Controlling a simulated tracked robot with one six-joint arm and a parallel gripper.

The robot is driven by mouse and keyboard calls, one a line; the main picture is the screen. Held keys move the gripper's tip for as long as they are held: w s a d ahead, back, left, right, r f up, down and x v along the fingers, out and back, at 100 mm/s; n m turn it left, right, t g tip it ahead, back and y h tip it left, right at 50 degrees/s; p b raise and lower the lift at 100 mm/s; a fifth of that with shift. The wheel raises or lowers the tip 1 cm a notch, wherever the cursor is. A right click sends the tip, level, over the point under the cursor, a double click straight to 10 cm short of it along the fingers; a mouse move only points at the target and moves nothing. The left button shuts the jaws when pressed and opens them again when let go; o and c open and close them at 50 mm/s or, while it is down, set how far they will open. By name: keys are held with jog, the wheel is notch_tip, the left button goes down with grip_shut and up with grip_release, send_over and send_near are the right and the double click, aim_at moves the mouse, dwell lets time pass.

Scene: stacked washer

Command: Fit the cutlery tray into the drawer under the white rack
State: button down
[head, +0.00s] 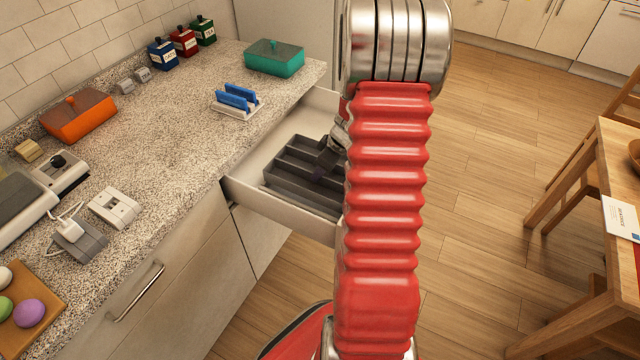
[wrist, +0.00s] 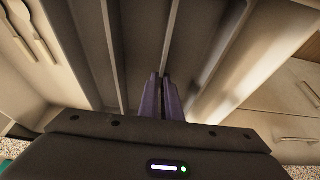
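The dark grey cutlery tray (head: 283,180) is in the open pale drawer (head: 246,199), its long compartments showing; my arm hides its right part. I cannot tell whether it lies flat on the drawer floor. The white rack (head: 233,110), with blue pieces standing in it, is on the counter above the drawer. My gripper (head: 326,160) is over the tray, partly hidden by my arm. In the wrist view, the purple fingers (wrist: 163,84) are close together on a divider of the tray (wrist: 128,45), which runs away from between them.
Pale cutlery shapes (wrist: 38,33) lie beside the tray in the wrist view. A wooden table (head: 600,180) stands right; floor between is clear.

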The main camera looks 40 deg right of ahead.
aim_at(319, 184)
jog(key=shift+f, duration=0.65)
jog(key=shift+f, duration=2.05)
jog(key=c, duration=2)
grip_release()
